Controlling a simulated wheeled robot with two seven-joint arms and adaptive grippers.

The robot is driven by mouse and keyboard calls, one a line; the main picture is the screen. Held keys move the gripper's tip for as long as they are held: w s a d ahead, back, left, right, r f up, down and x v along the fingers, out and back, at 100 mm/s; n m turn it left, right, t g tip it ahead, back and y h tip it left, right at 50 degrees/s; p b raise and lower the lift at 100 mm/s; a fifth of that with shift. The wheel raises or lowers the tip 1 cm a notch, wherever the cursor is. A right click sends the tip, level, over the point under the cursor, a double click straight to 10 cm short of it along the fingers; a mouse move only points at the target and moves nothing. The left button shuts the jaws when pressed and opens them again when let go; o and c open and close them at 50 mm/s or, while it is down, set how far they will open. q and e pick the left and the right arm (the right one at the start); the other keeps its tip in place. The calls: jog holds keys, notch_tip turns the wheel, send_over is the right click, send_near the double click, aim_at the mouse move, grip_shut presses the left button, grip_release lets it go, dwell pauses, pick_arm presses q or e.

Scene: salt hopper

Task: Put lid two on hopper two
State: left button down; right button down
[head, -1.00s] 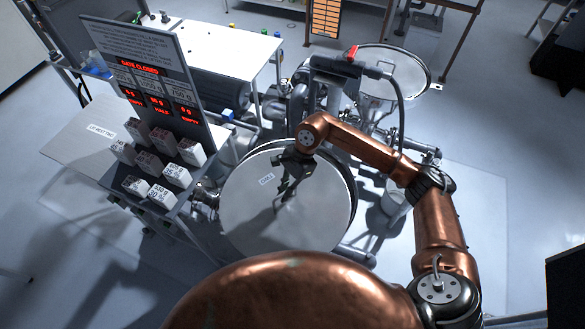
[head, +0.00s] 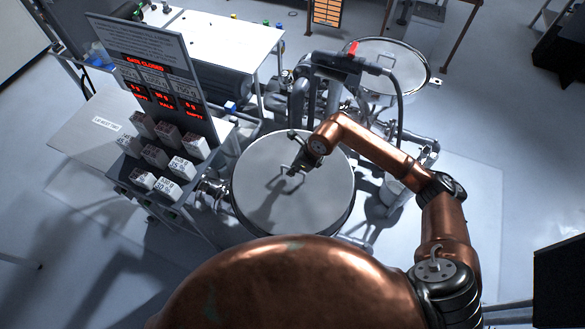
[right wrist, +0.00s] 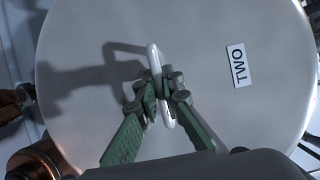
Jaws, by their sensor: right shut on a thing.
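Lid two is a large round grey disc (head: 315,205) in the middle of the head view, lying level over a hopper. In the right wrist view the lid (right wrist: 85,115) fills most of the picture, with a white "TWO" label (right wrist: 237,65) beside a metal bar handle (right wrist: 153,60). My right gripper (head: 291,172) is at the lid's handle; its green fingers (right wrist: 160,92) are shut on it in the right wrist view. The lid hides nearly all of hopper two; a dark edge shows below its lower right. I cannot tell whether the lid touches the rim. My left gripper is out of view.
A display panel (head: 150,75) reading "GATE CLOSED" stands at left, with several labelled white blocks (head: 155,157) on a stand. Another round-topped hopper (head: 395,62) is at the back right. Pipes (head: 310,95) and a hose stand close behind the lid.

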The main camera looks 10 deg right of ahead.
aim_at(293, 177)
jog(key=shift+f+b, duration=0.9)
jog(key=shift+f, duration=1.1)
jog(key=shift+b+x, duration=0.35)
jog(key=shift+x, duration=0.5)
jog(key=shift+s+d, duration=0.1)
jog(key=shift+d, duration=0.05)
jog(key=shift+f+b, duration=0.4)
jog(key=shift+f, duration=0.1)
